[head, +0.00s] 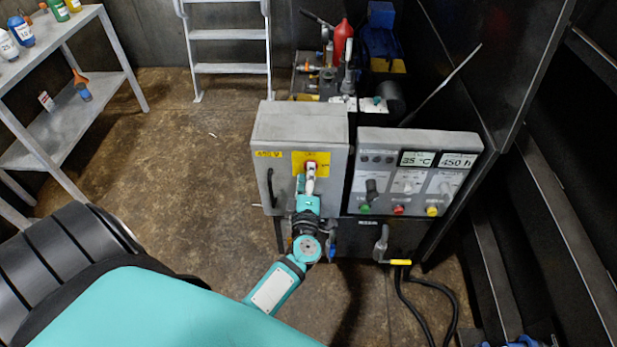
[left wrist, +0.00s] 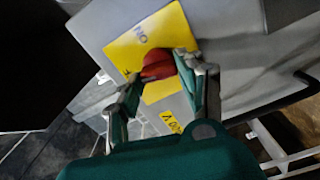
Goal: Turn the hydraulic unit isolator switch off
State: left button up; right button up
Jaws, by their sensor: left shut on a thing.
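The isolator switch is a red knob (left wrist: 158,66) on a yellow plate (left wrist: 133,48) with "ON" lettering, on the front of a grey cabinet (head: 300,125). In the head view the yellow plate (head: 299,156) shows, with the red of the knob (head: 311,163) just beyond my fingers. My left gripper (head: 309,175) reaches up to it from below. In the left wrist view my left gripper (left wrist: 157,68) has a finger on each side of the knob and is shut on it. The fingers hide part of the knob, and I cannot tell its exact angle. My right gripper is not in view.
A control panel (head: 415,172) with displays, a dark lever and coloured buttons stands close on the right. A shelf (head: 70,115) with bottles and a ladder (head: 228,35) stand behind. The floor at left is mostly clear.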

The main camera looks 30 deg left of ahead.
pick_arm(q)
jog(key=shift+f+n+b, duration=0.15)
jog(key=shift+n+b, duration=0.15)
jog(key=shift+n, duration=1)
jog(key=o, duration=1.2)
jog(key=shift+c, duration=0.2)
jog(key=shift+s, duration=0.1)
jog(key=v, duration=1.2)
